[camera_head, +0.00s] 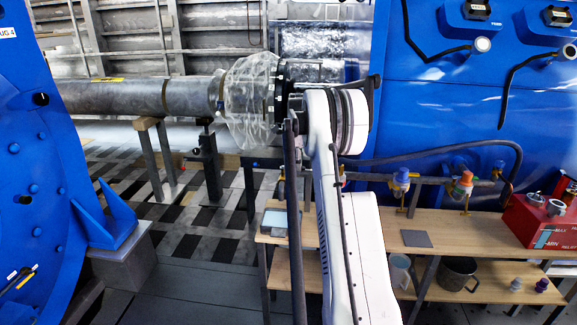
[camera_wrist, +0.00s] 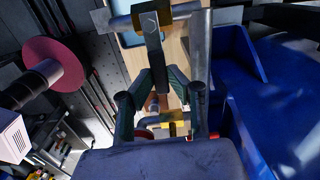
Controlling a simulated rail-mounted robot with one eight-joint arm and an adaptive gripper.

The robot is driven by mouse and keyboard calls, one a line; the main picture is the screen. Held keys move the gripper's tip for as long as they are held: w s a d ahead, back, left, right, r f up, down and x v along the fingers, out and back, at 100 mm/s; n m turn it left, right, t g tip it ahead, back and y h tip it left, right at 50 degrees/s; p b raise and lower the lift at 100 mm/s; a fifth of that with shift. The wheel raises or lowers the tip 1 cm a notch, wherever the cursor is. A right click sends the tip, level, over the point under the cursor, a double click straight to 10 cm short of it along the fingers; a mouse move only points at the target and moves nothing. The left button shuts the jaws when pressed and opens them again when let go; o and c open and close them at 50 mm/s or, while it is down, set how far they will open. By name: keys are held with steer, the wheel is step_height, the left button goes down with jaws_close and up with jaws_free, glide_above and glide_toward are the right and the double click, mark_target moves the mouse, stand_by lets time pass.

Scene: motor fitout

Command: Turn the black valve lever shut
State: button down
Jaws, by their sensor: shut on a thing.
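The black valve lever (camera_wrist: 153,48) shows in the wrist view. It runs down from a hex nut (camera_wrist: 148,20) on a grey metal pipe or valve body (camera_wrist: 183,12) at the top of the picture. My gripper (camera_wrist: 163,82) is shut on the lower end of the lever, with a dark green finger on each side. The fingers cover that end. In the head view my white arm hides the gripper and the lever. How far the lever is turned is hard to tell.
Below the fingertips in the wrist view is a yellow fitting (camera_wrist: 176,124) with red parts. A blue machine wall (camera_wrist: 265,100) is close on the right. The head view shows a wooden shelf (camera_head: 385,232), a red box (camera_head: 530,222) and other small valves (camera_head: 401,182) on a pipe.

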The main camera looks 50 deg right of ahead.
stand_by(0.3)
steer(key=c, duration=1.7)
jaws_free()
steer(key=shift+o, duration=0.2)
step_height(320, 180, up, 12)
